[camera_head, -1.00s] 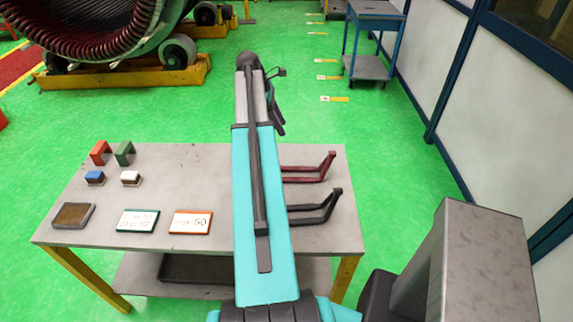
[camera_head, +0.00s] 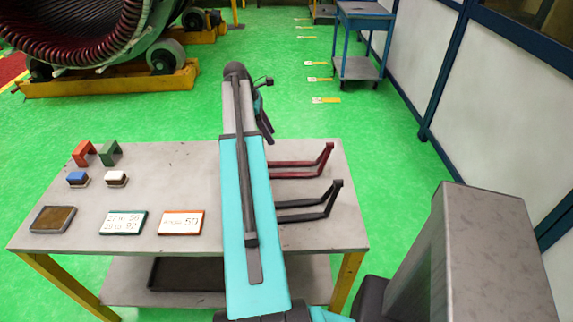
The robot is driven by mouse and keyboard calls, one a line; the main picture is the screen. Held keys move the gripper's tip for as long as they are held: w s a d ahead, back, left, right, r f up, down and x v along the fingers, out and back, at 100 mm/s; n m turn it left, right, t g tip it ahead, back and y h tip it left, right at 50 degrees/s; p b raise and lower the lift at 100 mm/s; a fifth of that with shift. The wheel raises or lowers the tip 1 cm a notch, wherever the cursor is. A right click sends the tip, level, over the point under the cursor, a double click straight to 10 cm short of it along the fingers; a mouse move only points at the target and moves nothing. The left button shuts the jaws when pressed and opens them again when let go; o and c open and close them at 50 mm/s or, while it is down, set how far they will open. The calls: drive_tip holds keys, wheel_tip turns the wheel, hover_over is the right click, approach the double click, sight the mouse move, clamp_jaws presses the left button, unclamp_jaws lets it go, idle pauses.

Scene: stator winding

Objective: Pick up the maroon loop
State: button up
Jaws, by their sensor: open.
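The maroon loop (camera_head: 303,163) lies at the right end of the grey table, with its right end bent upward. Its left part is hidden behind my teal arm. My gripper (camera_head: 265,124) is partly visible beyond the far edge of the table, at the end of my arm. It is open, apart from the loop, above and to the left of it in the picture. A similar black loop (camera_head: 305,207) lies on the table nearer to me than the maroon one.
The table (camera_head: 180,180) holds red and green brackets (camera_head: 110,152), blue and white blocks (camera_head: 117,178), a brown tray (camera_head: 54,219) and two cards (camera_head: 181,222) on its left half. A blue cart (camera_head: 362,40) stands far back. Green floor beyond the table is free.

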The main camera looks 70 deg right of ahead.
drive_tip(key=shift+s+f, duration=0.1)
drive_tip(key=shift+f, duration=0.1)
idle(0.3)
drive_tip(key=p, duration=0.2)
approach(287, 163)
drive_tip(key=shift+w+x, duration=0.1)
drive_tip(key=shift+x, duration=0.55)
drive_tip(key=shift+w+x, duration=0.15)
drive_tip(key=shift+x, duration=0.5)
drive_tip(key=shift+d+f, duration=0.1)
drive_tip(key=shift+p+x, duration=0.7)
drive_tip(key=shift+x, duration=0.45)
drive_tip(key=shift+p+x, duration=0.4)
drive_tip(key=shift+x, duration=1.05)
drive_tip(key=shift+s, duration=0.15)
clamp_jaws()
